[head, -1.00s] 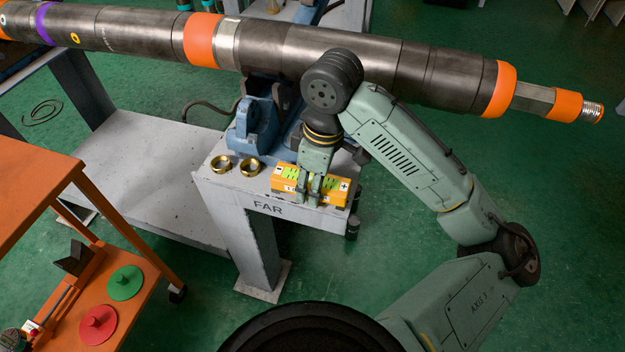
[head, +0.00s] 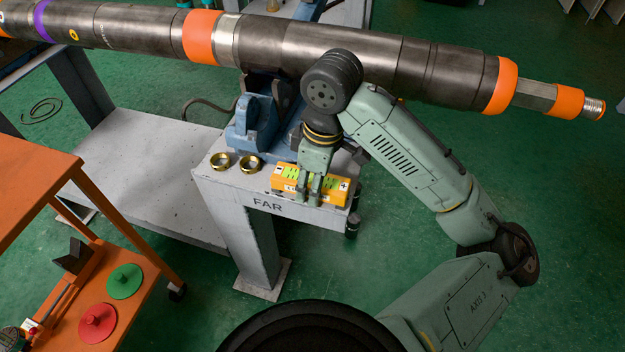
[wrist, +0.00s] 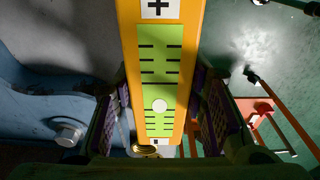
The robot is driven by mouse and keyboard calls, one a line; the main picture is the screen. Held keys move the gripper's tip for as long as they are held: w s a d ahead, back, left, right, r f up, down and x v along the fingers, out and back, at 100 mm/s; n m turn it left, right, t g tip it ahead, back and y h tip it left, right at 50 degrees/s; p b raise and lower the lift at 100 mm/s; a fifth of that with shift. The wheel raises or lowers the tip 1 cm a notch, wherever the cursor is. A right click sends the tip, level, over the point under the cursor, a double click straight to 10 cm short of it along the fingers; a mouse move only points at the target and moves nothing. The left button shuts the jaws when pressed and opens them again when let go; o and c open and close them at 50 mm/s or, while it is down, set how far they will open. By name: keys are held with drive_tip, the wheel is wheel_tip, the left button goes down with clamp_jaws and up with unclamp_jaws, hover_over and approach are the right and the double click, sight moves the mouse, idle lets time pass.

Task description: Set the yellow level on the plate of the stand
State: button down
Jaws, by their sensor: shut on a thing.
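The yellow level (head: 334,190) has green scale panels and a plus mark at its right end. It lies along the front edge of the grey plate of the stand (head: 225,185), above the "FAR" lettering. I cannot tell whether it rests on the plate or is just above it. My gripper (head: 309,197) points down and is shut on the level near its middle. In the wrist view the level (wrist: 160,75) runs lengthwise between the two finger pads of my gripper (wrist: 160,115), with a round white bubble showing.
A blue vise (head: 255,125) stands behind, under a long dark pipe (head: 340,55). An orange cart (head: 40,180) with red and green discs is at left. Green floor lies beyond the plate's front edge.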

drive_tip(key=c, duration=0.9)
unclamp_jaws()
drive_tip(key=shift+f, duration=0.1)
drive_tip(key=shift+r+p, duration=3.5)
drive_tip(key=shift+r, duration=0.1)
